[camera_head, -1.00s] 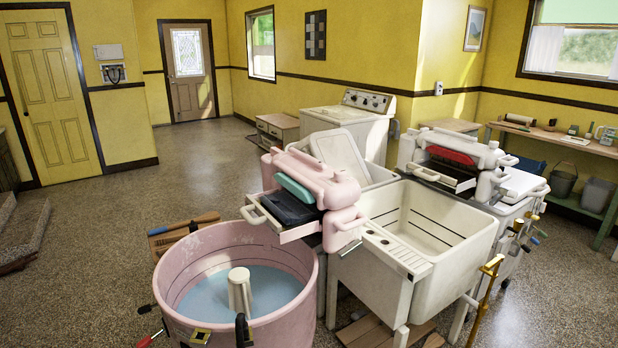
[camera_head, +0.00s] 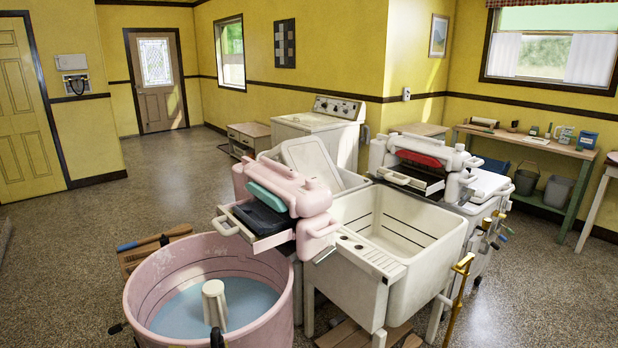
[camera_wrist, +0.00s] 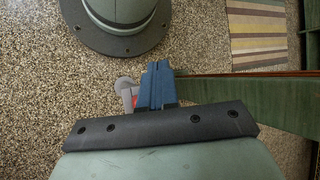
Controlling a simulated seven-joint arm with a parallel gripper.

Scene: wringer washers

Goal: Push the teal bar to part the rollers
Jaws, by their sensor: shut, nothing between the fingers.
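The teal bar (camera_head: 272,197) lies along the front of the pink wringer head (camera_head: 293,187), above a dark tray or opening. The pink wringer stands at the rim of the pink tub (camera_head: 215,265), which holds blue water. The rollers cannot be made out in the head view. My gripper (camera_wrist: 158,68) shows only in the wrist view, with its blue fingers together and nothing held. It is over speckled floor, beside a green board-like surface (camera_wrist: 245,88). Neither the teal bar nor the pink wringer is in the wrist view.
A white double sink (camera_head: 400,240) stands right of the pink wringer. A second wringer with a red bar (camera_head: 417,158) stands behind it. A brass-coloured stand (camera_head: 458,300) is at the right front. Open floor (camera_head: 60,270) lies at left. The wrist view shows a striped rug (camera_wrist: 256,35).

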